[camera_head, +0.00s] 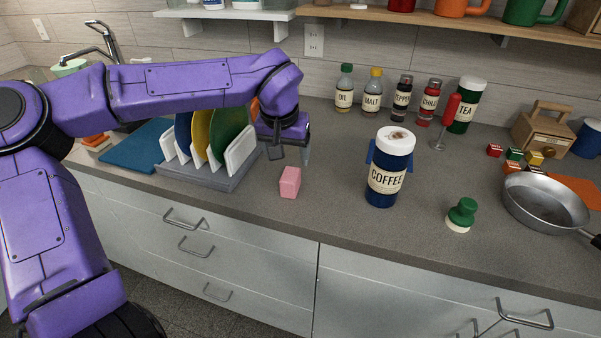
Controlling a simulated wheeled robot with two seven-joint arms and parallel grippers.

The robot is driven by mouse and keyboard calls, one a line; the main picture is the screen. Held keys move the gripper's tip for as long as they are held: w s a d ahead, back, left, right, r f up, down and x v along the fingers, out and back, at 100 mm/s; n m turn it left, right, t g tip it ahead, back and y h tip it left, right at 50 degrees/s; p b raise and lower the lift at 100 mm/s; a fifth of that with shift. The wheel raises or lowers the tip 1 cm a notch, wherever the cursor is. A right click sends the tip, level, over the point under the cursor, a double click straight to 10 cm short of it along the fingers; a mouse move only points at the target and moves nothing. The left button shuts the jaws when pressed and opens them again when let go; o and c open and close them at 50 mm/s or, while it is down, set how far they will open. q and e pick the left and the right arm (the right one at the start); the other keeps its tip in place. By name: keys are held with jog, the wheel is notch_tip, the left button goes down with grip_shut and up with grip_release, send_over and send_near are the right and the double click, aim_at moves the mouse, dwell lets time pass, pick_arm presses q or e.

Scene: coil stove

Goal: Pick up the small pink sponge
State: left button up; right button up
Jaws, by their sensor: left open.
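The small pink sponge (290,182) stands on the grey counter, just right of the dish rack. My left gripper (290,153) is above and behind the sponge, at the rack's right end, pointing down. Its fingers are apart with nothing seen between them, so it is open. The sponge is fully visible and the gripper appears apart from it. My right gripper does not show in this view.
A dish rack (215,181) with several coloured plates stands close left of the sponge. A blue coffee canister (387,183) stands to the right. A green-knobbed stamp (461,215) and a pan (545,200) are farther right. Bottles line the back wall. Counter between sponge and canister is clear.

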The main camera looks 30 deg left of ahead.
aim_at(290, 174)
pick_arm(q)
jog(key=x, duration=0.9)
jog(key=shift+s+d+f, duration=0.15)
jog(key=shift+s+f, duration=0.1)
jog(key=shift+f, duration=0.25)
jog(key=c, duration=1)
